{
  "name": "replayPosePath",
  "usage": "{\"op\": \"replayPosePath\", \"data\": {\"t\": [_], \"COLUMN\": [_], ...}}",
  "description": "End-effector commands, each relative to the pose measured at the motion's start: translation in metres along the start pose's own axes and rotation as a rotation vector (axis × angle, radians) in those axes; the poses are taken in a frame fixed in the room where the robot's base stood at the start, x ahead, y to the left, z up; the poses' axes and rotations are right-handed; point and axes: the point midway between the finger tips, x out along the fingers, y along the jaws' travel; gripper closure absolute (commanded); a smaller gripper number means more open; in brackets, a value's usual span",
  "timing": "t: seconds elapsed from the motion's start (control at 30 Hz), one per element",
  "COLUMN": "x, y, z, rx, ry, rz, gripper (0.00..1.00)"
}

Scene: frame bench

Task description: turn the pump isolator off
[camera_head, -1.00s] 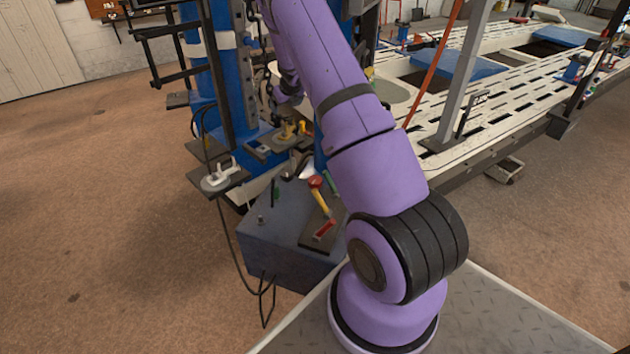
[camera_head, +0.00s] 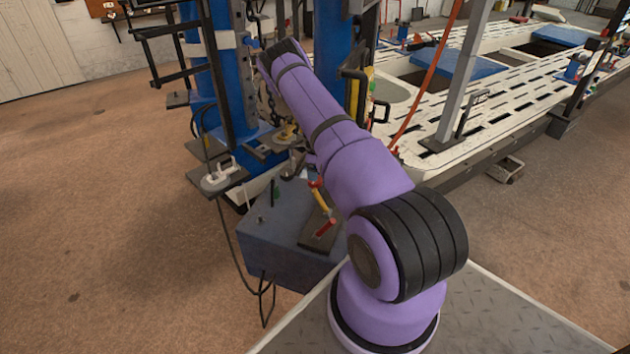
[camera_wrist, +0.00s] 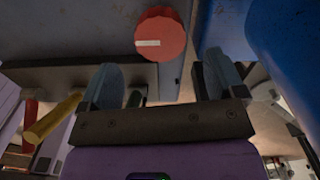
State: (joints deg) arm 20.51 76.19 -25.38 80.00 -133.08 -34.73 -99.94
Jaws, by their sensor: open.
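A red round knob (camera_wrist: 160,36), which looks like the pump isolator, is on a grey face (camera_wrist: 75,35) at the top of the wrist view. Its white mark lies nearly level, on the left part of the knob. My gripper (camera_wrist: 160,75) is open and empty, with one finger to the left and one to the right below the knob in the picture. The knob shows beyond the fingertips, with no visible contact. In the head view my arm hides most of the gripper, and I cannot make out the knob clearly there.
A yellow handle (camera_wrist: 54,118) with red parts is left of my gripper; it also shows in the head view (camera_head: 321,199) above the blue-grey box (camera_head: 275,235). Blue posts (camera_head: 328,60) stand close behind. A white socket block (camera_head: 222,176) with a hanging cable is at left.

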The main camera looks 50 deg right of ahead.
Motion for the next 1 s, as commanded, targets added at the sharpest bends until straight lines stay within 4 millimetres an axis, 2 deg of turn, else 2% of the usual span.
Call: {"op": "replayPosePath", "data": {"t": [0.1,0.3,0.5,0.77,1.0], "x": [0.022,0.048,0.058,0.059,0.059], "y": [0.000,0.000,-0.001,0.000,-0.001], "z": [0.000,0.000,0.001,0.001,0.001], "rx": [0.000,0.002,0.002,0.002,0.002], "ry": [0.001,-0.001,-0.001,-0.001,-0.001], "rz": [0.000,0.000,-0.002,-0.002,-0.002], "gripper": [0.11,0.11,0.11,0.11,0.61]}}
